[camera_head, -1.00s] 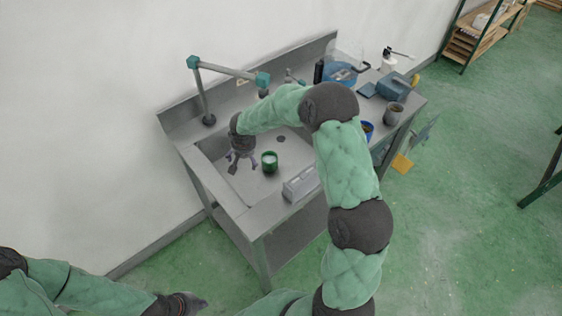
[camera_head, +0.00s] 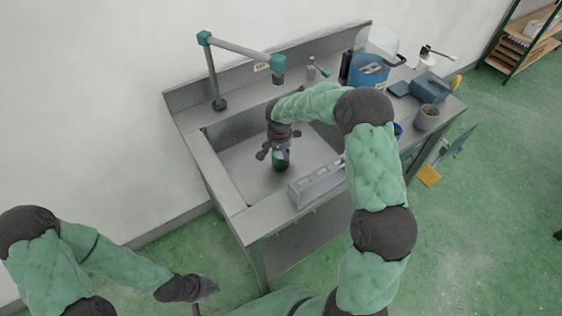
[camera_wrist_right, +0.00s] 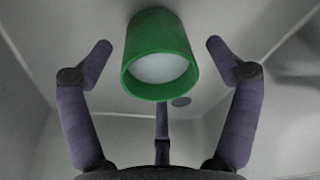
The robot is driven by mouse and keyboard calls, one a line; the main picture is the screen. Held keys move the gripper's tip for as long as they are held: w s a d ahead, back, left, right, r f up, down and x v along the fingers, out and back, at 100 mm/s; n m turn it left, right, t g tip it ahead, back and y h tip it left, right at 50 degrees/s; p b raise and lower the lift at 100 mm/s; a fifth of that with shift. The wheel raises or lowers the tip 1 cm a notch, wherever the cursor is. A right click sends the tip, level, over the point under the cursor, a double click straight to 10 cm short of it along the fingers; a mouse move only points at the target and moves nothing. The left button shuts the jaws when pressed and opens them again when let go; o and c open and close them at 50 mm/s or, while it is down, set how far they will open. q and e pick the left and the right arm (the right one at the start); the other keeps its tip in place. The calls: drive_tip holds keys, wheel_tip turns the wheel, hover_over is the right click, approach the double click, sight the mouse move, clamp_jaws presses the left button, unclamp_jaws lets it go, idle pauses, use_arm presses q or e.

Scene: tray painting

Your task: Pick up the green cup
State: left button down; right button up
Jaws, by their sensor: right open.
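The green cup (camera_head: 281,160) stands in the sink basin, partly hidden by my right gripper (camera_head: 272,153). In the right wrist view the green cup (camera_wrist_right: 160,55) shows its green wall and pale inside, with its mouth toward the camera. My right gripper (camera_wrist_right: 160,75) is open, with fingers on both sides of the cup and one behind it; gaps show between the side fingers and the cup. My left gripper (camera_head: 206,288) is at the lower left, away from the sink; its fingers are too small to judge.
The sink basin (camera_head: 240,165) is set in a metal counter. A grey box (camera_head: 317,184) sits on its front edge. A tap arm with teal joints (camera_head: 240,52) stands behind. A blue bucket (camera_head: 368,70), a grey cup (camera_head: 426,117) and a blue box (camera_head: 430,88) are at the right.

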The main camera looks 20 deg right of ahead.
sight(281, 156)
drive_tip(key=f, duration=0.1)
drive_tip(key=f+b, duration=0.1)
drive_tip(key=f, duration=0.1)
drive_tip(key=shift+w+d, duration=0.1)
drive_tip(key=shift+w, duration=0.1)
drive_tip(key=c, duration=1.2)
